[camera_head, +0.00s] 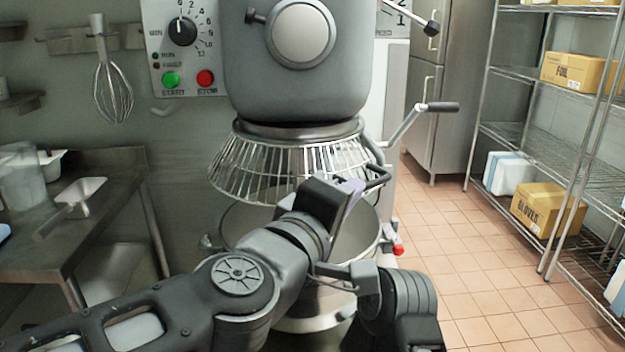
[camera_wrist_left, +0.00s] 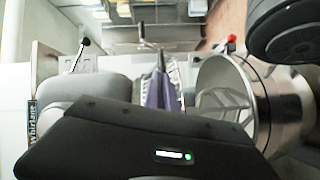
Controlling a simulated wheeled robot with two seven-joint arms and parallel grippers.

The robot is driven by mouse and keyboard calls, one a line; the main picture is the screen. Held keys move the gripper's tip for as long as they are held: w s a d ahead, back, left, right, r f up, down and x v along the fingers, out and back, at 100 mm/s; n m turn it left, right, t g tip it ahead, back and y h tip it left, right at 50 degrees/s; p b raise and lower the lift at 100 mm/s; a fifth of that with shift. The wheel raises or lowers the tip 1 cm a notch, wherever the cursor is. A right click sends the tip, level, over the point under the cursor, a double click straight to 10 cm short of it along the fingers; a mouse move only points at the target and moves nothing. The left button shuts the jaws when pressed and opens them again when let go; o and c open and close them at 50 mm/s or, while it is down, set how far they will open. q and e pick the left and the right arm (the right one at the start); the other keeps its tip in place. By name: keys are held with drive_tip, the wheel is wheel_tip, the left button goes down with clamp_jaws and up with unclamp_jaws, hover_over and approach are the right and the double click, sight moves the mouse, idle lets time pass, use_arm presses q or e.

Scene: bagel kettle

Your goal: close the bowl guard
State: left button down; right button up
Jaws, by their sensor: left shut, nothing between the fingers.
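The bowl guard (camera_head: 262,168) is a flared cage of metal bars under the mixer head (camera_head: 290,60), above the steel bowl (camera_head: 240,222). A dark handle (camera_head: 378,178) sticks out at the guard's right side. My left gripper (camera_head: 352,190) is at the front right of the guard, close to this handle. Whether it touches the handle I cannot tell. In the left wrist view the gripper's purple-grey fingers (camera_wrist_left: 158,90) are together in front of the guard's bars, with nothing seen between them. My arm hides part of the bowl and guard. My right gripper is not seen.
A control panel (camera_head: 180,45) with a dial and green and red buttons is left of the mixer head. A crank lever (camera_head: 440,107) juts out at right. A steel table (camera_head: 100,215) with a scoop (camera_head: 75,200) stands at left. Wire shelves (camera_head: 540,150) stand at right. Tiled floor between is clear.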

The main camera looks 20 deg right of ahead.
use_arm(q)
drive_tip(key=d+p, duration=0.2)
drive_tip(key=d, duration=0.3)
drive_tip(key=shift+d+r, duration=0.15)
drive_tip(key=shift+d, duration=0.1)
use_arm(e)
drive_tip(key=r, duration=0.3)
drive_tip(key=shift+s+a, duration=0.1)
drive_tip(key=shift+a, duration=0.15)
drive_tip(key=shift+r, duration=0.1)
